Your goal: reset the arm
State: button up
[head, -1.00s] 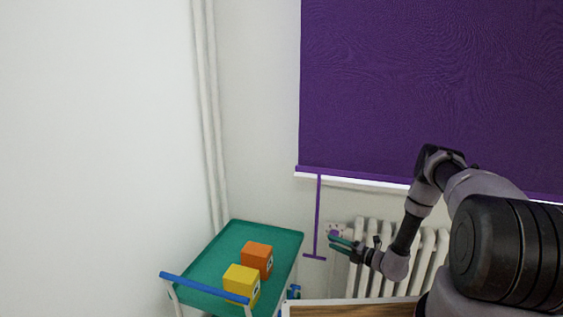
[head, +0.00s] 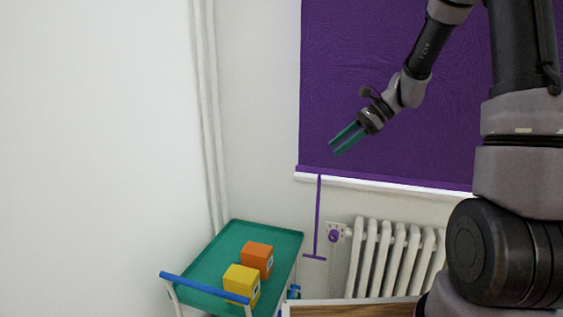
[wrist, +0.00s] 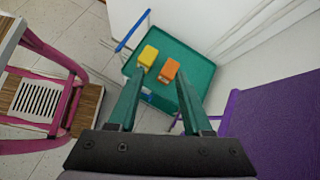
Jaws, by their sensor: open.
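My gripper (head: 346,139) has two green fingers and is raised in front of the purple blind (head: 400,80), pointing down and to the left. In the wrist view my gripper (wrist: 160,103) has its fingers spread apart with nothing between them up close. My arm bends up high on the right of the head view. The green cart (head: 210,262) stands below and to the left, well apart from the gripper.
An orange block (head: 257,258) and a yellow block (head: 241,284) sit on the cart. A white radiator (head: 397,255) is under the blind. A wooden surface (head: 350,309) is at the bottom. The wrist view shows a pink-framed chair (wrist: 60,120).

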jog(key=s+d+r+n+t+h, duration=0.3)
jog(key=s+r+n, duration=0.3)
jog(key=s, duration=0.4)
jog(key=s+d+r+n+t+h, duration=0.3)
jog(key=s+r, duration=0.5)
jog(key=s, duration=0.3)
jog(key=d+n+h, duration=0.1)
jog(key=d+n, duration=0.1)
jog(key=n, duration=0.1)
jog(key=shift+s+d+t+h, duration=0.2)
jog(key=shift+s+t+h, duration=0.05)
jog(key=shift+t+h, duration=0.05)
jog(key=shift+r, duration=0.1)
dwell(0.4)
